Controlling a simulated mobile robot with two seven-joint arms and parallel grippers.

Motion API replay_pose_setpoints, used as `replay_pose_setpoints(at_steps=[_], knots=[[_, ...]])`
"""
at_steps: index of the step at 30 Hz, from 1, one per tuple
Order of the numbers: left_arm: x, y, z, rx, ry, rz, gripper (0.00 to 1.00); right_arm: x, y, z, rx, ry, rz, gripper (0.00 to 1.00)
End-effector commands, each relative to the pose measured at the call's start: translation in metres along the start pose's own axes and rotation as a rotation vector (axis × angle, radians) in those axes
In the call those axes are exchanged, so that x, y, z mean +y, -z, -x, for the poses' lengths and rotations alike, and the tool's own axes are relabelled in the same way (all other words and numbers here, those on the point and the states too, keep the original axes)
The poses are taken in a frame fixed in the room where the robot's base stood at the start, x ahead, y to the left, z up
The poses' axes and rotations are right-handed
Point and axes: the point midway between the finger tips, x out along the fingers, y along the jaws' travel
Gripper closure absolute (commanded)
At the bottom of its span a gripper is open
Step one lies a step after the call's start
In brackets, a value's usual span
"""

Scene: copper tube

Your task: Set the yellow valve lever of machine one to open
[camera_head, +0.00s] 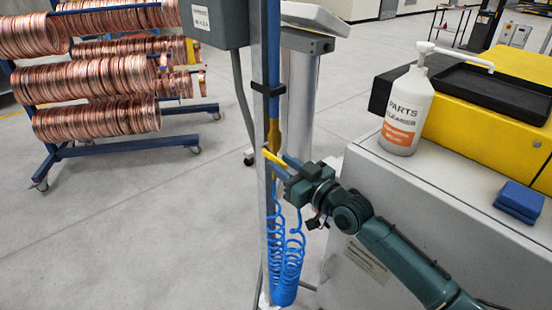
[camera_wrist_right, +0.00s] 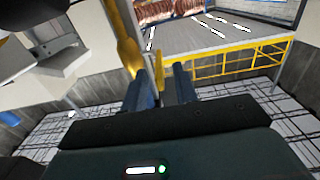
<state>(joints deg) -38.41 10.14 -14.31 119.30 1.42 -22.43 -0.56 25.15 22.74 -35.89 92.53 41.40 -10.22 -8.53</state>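A yellow valve lever (camera_head: 274,158) sticks out across the upright post in the head view, slanting slightly down to the right. Above it a yellow valve body (camera_head: 273,133) sits on a blue vertical pipe (camera_head: 273,55). My right gripper (camera_head: 280,165) is at the lever, its blue fingers apart. In the right wrist view the lever (camera_wrist_right: 159,70) shows in the gap between the open fingertips (camera_wrist_right: 161,82), and the yellow valve body (camera_wrist_right: 129,50) stands left of it. I cannot tell whether a finger touches the lever. My left gripper is not in view.
Blue coiled hose (camera_head: 287,255) hangs below the lever. A grey cabinet (camera_head: 440,235) at right carries a parts-cleaner bottle (camera_head: 407,110), a blue block (camera_head: 519,202) and a yellow machine part (camera_head: 480,135). A copper-coil rack (camera_head: 130,150) stands left; the floor between is clear.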

Motion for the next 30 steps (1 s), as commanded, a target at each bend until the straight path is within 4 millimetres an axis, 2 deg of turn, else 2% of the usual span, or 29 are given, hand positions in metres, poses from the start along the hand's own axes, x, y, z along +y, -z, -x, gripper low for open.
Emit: replay_pose_setpoints(at_steps=[1, 6, 17, 27, 30], knots=[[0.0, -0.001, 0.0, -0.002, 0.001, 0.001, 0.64, 0.0, 0.002, -0.009, 0.002, 0.0, 0.0, 0.71], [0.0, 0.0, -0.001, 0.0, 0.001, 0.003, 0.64, 0.0, 0.0, -0.026, 0.0, 0.0, 0.0, 0.71], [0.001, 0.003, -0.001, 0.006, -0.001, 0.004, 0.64, 0.0, 0.0, -0.031, 0.0, 0.0, 0.0, 0.71], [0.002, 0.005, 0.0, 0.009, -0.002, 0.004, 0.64, 0.0, 0.0, -0.03, 0.0, 0.0, 0.0, 0.98], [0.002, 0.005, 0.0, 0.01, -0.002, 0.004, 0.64, 0.0, 0.0, -0.03, -0.001, 0.0, 0.0, 1.0]])
